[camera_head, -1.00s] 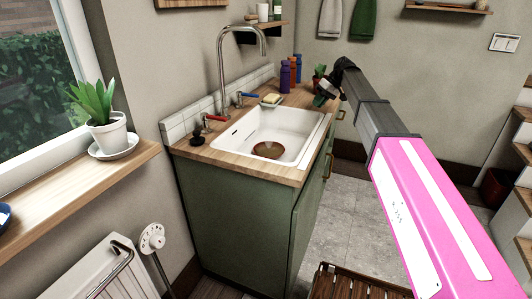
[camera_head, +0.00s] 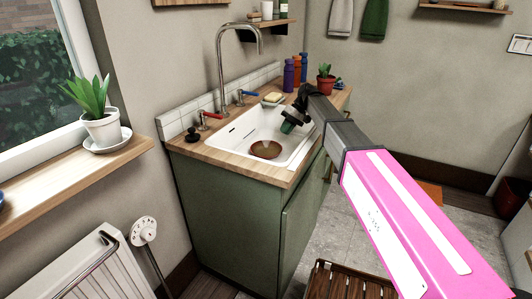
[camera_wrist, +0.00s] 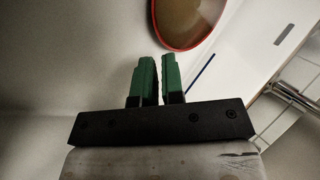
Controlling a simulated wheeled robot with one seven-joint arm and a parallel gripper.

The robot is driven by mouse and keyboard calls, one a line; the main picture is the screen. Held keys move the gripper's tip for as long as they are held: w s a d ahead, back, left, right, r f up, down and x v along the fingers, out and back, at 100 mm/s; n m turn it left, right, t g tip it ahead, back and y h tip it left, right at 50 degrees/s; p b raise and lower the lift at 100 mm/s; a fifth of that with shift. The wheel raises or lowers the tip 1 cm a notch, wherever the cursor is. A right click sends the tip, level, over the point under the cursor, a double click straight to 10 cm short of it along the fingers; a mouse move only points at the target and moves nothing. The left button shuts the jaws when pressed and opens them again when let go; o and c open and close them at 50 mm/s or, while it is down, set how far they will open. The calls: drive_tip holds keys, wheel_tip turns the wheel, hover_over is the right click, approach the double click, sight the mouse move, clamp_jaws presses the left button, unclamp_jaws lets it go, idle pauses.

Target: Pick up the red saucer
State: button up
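The red saucer (camera_head: 266,149) lies in the white sink, a round reddish-brown dish near the middle of the basin. In the wrist view its red rim and brownish inside (camera_wrist: 187,18) show at the top, cut by the frame edge. My gripper (camera_head: 289,126) hangs over the right side of the sink, apart from the saucer and to its upper right in the head view. In the wrist view the green fingers (camera_wrist: 158,78) stand with a narrow gap between them. Nothing shows in the gap.
The sink (camera_head: 234,138) has raised walls around the saucer. A tall tap (camera_head: 222,75) and red and blue handles stand behind it. A sponge (camera_head: 273,97), several bottles (camera_head: 297,72) and a potted plant (camera_head: 326,83) stand on the counter's far end.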

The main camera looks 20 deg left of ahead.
sight(275, 148)
drive_tip(key=x, duration=0.6)
drive_tip(key=shift+s+d+f, duration=0.2)
drive_tip(key=shift+d+f, duration=0.05)
clamp_jaws()
drive_tip(key=shift+r, duration=0.25)
wheel_tip(275, 148, up, 9)
drive_tip(key=shift+r, duration=0.2)
idle(1.0)
drive_tip(key=shift+r, duration=0.1)
drive_tip(key=shift+r, duration=0.1)
